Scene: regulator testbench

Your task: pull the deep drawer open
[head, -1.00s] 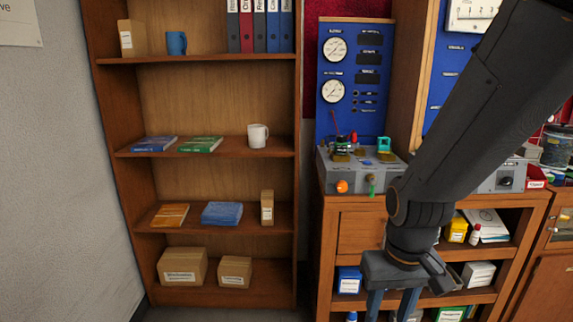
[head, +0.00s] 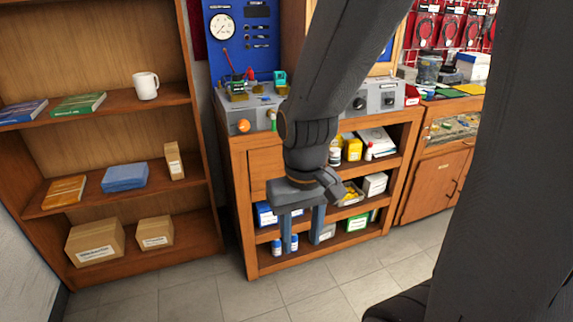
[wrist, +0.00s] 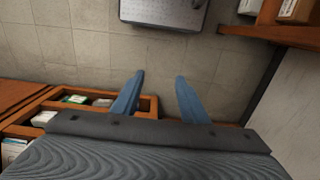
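In the head view a plain wooden drawer front (head: 265,172) is set in the upper left of the workbench, below the grey test console. It looks shut and flush. My arm hides its right part, and I see no handle. My gripper (head: 303,247) hangs with its fingers pointing down in front of the bench's left half, overlapping the lower shelves in the picture. I cannot tell its exact distance from the drawer. In the wrist view my gripper (wrist: 160,76) is open, its two blue fingers apart with only floor between them.
The bench's open shelves (head: 320,252) hold boxes and bottles. A bookcase (head: 200,235) stands close on the left. A wooden cabinet (head: 430,185) stands to the right. The tiled floor (head: 330,300) before the bench is clear.

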